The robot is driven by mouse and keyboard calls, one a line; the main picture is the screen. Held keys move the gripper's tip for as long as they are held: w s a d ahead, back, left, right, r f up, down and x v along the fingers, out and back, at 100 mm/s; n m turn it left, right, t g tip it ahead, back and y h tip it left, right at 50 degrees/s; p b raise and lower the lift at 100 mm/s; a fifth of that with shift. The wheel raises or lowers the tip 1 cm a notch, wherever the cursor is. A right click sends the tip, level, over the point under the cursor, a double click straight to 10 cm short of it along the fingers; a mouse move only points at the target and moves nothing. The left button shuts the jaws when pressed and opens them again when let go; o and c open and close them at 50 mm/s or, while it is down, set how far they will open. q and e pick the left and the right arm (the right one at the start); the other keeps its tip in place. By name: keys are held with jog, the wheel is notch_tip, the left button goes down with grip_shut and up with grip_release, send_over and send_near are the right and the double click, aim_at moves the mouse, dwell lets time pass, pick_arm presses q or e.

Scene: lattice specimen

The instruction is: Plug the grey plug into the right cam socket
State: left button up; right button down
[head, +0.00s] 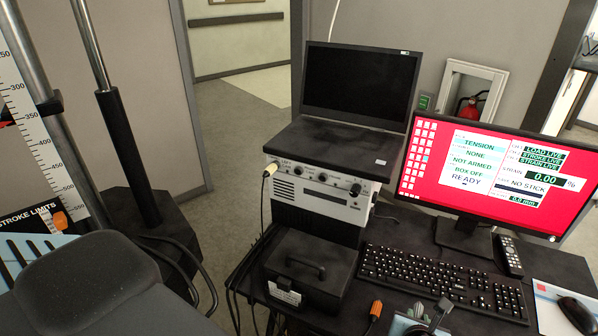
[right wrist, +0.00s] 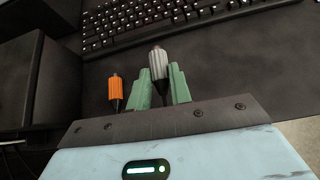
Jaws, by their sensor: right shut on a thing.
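My right gripper (right wrist: 161,84) has green fingers and is shut on the grey plug (right wrist: 158,62), whose ribbed body stands up between the fingertips. In the head view this gripper (head: 425,315) is at the bottom edge, with the grey plug (head: 443,307) showing small and dark. The sockets are in a row on the front of the pale instrument box (head: 317,192), left of and well away from the gripper. The right-hand round connector (head: 355,188) shows as a dark knob. Socket labels are too small to read. My left gripper is not in view.
An orange plug (head: 375,309) is just left of the gripper. A black case (head: 312,268) with a handle stands before the box. A keyboard (head: 440,280), monitor (head: 490,172) and laptop (head: 358,82) crowd the desk.

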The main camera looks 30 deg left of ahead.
jog(key=s+d+r+m+h, duration=0.1)
jog(key=s+d+r, duration=0.1)
jog(key=d+r, duration=1.7)
jog(key=shift+s+d+m, duration=0.3)
jog(key=shift+d, duration=0.9)
jog(key=shift+a, duration=0.15)
